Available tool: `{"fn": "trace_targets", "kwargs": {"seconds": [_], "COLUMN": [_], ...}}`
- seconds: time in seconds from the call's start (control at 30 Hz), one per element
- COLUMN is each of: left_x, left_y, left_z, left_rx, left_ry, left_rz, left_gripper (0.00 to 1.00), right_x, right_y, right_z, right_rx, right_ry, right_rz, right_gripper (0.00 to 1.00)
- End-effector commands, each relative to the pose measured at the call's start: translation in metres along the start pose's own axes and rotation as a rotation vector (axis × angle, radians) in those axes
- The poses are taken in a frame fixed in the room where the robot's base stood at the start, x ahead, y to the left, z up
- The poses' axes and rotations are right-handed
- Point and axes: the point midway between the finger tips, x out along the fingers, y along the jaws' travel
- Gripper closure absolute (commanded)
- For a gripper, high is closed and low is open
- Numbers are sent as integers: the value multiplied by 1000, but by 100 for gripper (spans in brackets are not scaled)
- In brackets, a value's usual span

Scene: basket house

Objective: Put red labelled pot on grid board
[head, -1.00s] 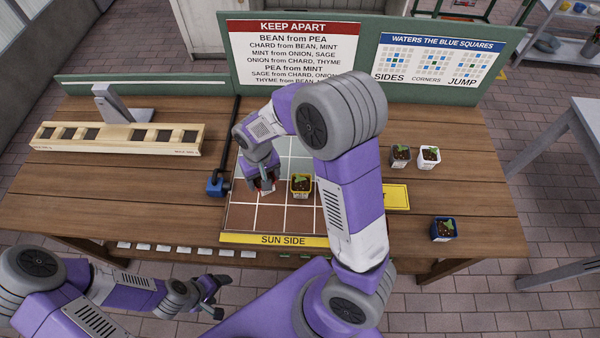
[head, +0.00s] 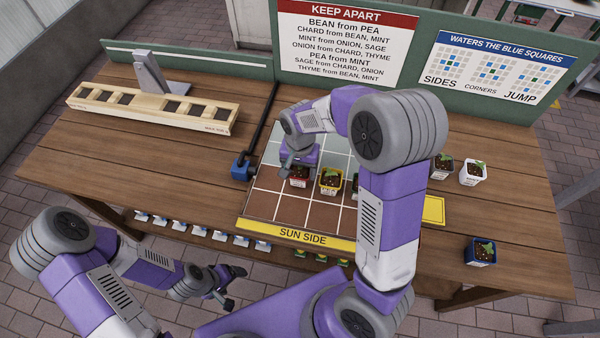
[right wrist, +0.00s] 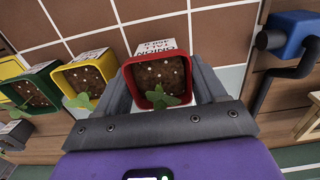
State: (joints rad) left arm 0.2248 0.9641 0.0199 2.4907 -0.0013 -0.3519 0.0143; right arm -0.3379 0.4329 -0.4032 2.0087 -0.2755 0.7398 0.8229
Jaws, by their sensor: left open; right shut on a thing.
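A red pot (head: 299,177) with a white label, dark soil and a green seedling is at the left part of the grid board (head: 275,207). My right gripper (head: 298,162) is shut on it, with one finger on each side. In the right wrist view the red pot (right wrist: 158,78) sits between the fingers, over or on the tiles; I cannot tell whether its base touches them. A yellow pot (head: 331,182) stands on the board just right of it, also seen in the right wrist view (right wrist: 82,78). My left gripper (head: 222,284) is open and empty, in front of the table.
A green pot (right wrist: 32,90) is beyond the yellow one. A blue fitting (head: 241,170) on a black pipe borders the board's left. A wooden rack (head: 150,108) lies at back left.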

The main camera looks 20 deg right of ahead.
Motion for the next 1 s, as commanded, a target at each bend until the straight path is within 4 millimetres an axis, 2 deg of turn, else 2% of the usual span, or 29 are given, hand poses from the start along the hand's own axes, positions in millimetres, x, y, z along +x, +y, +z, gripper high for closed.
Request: {"fn": "trace_targets", "kwargs": {"seconds": [0.03,0.1,0.5,0.53,0.57,0.6,0.87,1.0], "left_x": [3,4,6,6,6,5,5,0], "left_y": [-1,-2,-2,-2,-2,-2,-2,0], "left_z": [0,0,0,0,0,0,0,0], "left_rx": [0,0,0,0,0,0,0,0], "left_ry": [0,0,0,0,0,0,0,0], "left_rz": [0,0,0,0,0,0,0,0], "left_gripper": [19,19,19,19,19,19,19,19], "right_x": [8,12,16,16,16,16,15,5], "right_y": [0,-1,-1,0,0,0,0,-1], "right_z": [0,0,0,0,0,0,0,0], "right_rx": [-1,-1,-2,-2,-2,-2,-2,-2], "right_ry": [-1,1,1,0,0,0,1,3], "right_rz": [1,-2,-2,-1,-1,-1,-1,-3], "right_gripper": [80,80,80,27,22,19,19,19]}}
